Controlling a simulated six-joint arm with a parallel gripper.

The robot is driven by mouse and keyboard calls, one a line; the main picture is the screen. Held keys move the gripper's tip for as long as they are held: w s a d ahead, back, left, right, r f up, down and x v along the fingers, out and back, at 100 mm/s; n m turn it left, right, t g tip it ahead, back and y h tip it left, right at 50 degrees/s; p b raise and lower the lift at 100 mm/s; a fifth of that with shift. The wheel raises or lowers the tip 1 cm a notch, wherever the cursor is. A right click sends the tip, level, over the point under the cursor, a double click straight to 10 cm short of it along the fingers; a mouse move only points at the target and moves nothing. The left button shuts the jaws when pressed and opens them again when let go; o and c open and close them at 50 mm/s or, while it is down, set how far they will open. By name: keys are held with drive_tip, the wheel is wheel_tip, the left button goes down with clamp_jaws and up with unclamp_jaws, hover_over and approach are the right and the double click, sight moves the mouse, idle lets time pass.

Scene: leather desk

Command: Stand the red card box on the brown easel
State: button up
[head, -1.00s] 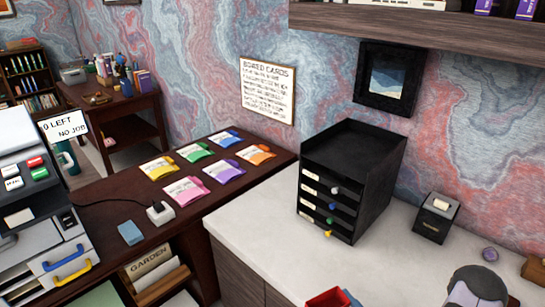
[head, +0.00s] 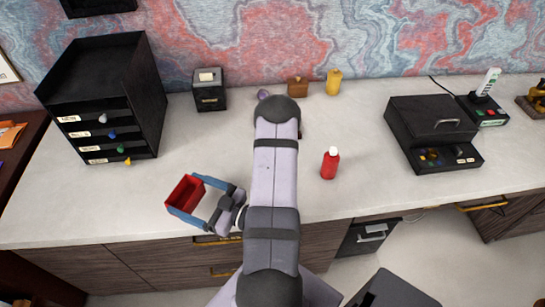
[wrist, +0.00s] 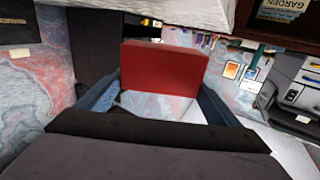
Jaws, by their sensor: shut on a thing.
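The red card box (head: 184,191) is held above the front left part of the pale counter in the head view, and it seems open at the top. My gripper (head: 188,198) is shut on it, with a blue finger on each side. In the wrist view the box (wrist: 163,68) shows a flat red face between the two fingers (wrist: 160,103). A small brown thing (head: 297,87) stands at the back of the counter beyond my arm. It is partly hidden, and I cannot tell whether it is the easel.
A black drawer cabinet (head: 105,100) stands at the left, with a small black dispenser (head: 210,90) beside it. A red bottle (head: 330,163) stands right of my arm, a yellow bottle (head: 334,82) behind. A black cash box (head: 432,133) is further right. The front left counter is clear.

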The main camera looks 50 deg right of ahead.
drive_tip(key=s+d+r+m+g+h+b, duration=0.1)
drive_tip(key=s+d+r+m+g+h, duration=0.1)
drive_tip(key=s+d+m+h, duration=0.5)
drive_tip(key=s+d+r+m+g+h+b, duration=0.15)
drive_tip(key=d+h, duration=0.35)
drive_tip(key=d, duration=0.7)
drive_tip(key=s+d+r+m+g+h, duration=0.15)
drive_tip(key=s+d+m+h, duration=0.3)
drive_tip(key=d, duration=0.45)
drive_tip(key=shift+n+h, duration=0.45)
drive_tip(key=shift+n, duration=0.05)
drive_tip(key=shift+s+d+f, duration=0.1)
drive_tip(key=shift+s+f, duration=0.1)
drive_tip(key=shift+f, duration=2.35)
drive_tip(key=shift+s+f, duration=0.15)
drive_tip(key=shift+f, duration=2.35)
drive_tip(key=shift+f+b, duration=0.15)
drive_tip(key=shift+b, duration=0.15)
drive_tip(key=o, duration=1.2)
